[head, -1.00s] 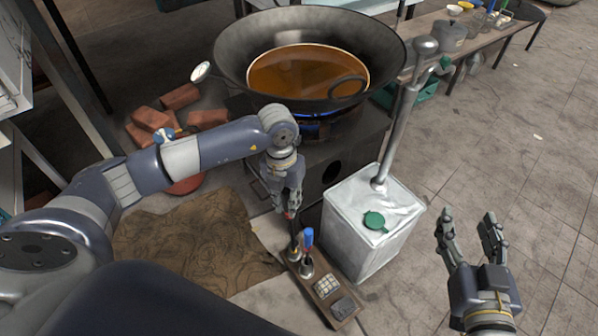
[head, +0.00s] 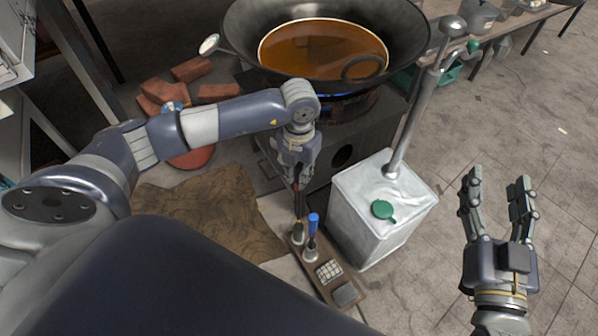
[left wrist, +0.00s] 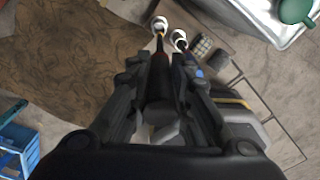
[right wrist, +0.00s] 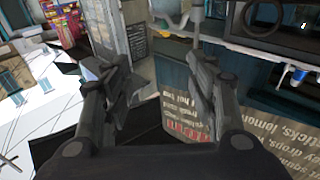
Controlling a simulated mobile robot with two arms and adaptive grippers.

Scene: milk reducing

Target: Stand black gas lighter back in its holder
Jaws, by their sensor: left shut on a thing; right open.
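My left gripper (head: 298,184) is shut on the black gas lighter (head: 299,205), above the left cup of the wooden holder (head: 348,294). The lighter hangs about upright, its lower end at or just over that cup; I cannot tell whether it is inside. In the left wrist view the dark lighter (left wrist: 159,72) lies between the fingers and points at a white-rimmed cup (left wrist: 159,24). A blue-handled tool (head: 313,223) stands in the other cup. My right gripper (head: 497,190) is open and empty, off to the right.
A white metal can (head: 370,225) with a green cap stands close right of the holder. The wok of oil (head: 325,50) sits on the burner behind. Brown sacking (head: 205,215) lies on the left.

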